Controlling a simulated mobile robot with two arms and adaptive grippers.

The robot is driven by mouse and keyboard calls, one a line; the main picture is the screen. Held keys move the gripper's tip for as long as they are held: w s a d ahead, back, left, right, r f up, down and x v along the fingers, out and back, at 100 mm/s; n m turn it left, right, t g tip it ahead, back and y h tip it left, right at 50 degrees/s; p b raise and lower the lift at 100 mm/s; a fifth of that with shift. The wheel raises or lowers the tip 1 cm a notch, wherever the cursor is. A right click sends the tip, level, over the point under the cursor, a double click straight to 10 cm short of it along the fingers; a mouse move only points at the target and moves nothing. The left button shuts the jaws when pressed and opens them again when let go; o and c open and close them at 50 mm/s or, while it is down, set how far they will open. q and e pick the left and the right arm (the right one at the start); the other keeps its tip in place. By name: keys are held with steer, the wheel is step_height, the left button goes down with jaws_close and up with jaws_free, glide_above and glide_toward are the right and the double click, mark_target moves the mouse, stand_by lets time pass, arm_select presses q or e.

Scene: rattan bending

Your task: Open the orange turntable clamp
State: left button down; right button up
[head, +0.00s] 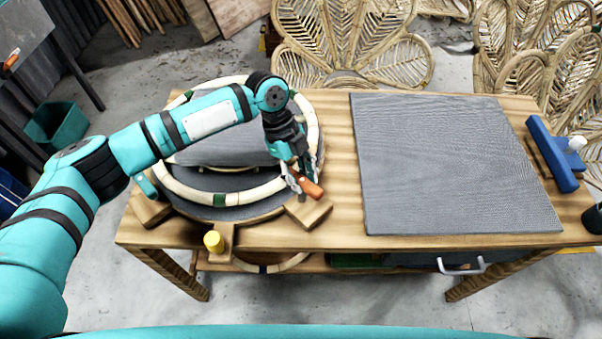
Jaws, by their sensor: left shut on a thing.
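The orange turntable clamp (309,187) is at the front right edge of the round turntable (245,212), by a wooden block (308,212). My left gripper (301,180) reaches down from above and is shut on the orange clamp, with its fingers around the clamp's upper end. A pale rattan ring (228,197) with green bands lies on the turntable, partly hidden by my left arm. My right gripper is not in the head view.
A grey mat (450,165) covers the right part of the wooden table (338,130). A yellow knob (213,241) stands at the front left. A blue tool (552,155) lies at the right end. Rattan chairs (352,45) stand behind.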

arm_select(q)
steer(key=n+t+p, duration=0.1)
steer(key=n+p, duration=0.3)
steer(key=p, duration=0.1)
steer(key=n+t+p, duration=0.2)
steer(key=n+p, duration=0.3)
steer(key=n+t+p, duration=0.2)
steer(key=n+p, duration=0.2)
steer(key=p, duration=0.2)
steer(key=shift+s+r+n, duration=0.25)
steer(key=shift+r+n, duration=0.1)
steer(key=shift+n, duration=0.05)
steer(key=shift+f+n+t+p, duration=0.1)
steer(key=shift+n+t+p, duration=0.4)
steer(key=shift+n+p, duration=0.7)
steer(key=shift+f+n+p, duration=0.1)
steer(key=shift+n+p, duration=0.2)
steer(key=shift+n, duration=0.1)
steer(key=c, duration=1.1)
jaws_free()
steer(key=shift+f, duration=0.1)
steer(key=v, duration=1.2)
steer(key=shift+s+d, duration=0.15)
steer(key=shift+d, duration=0.1)
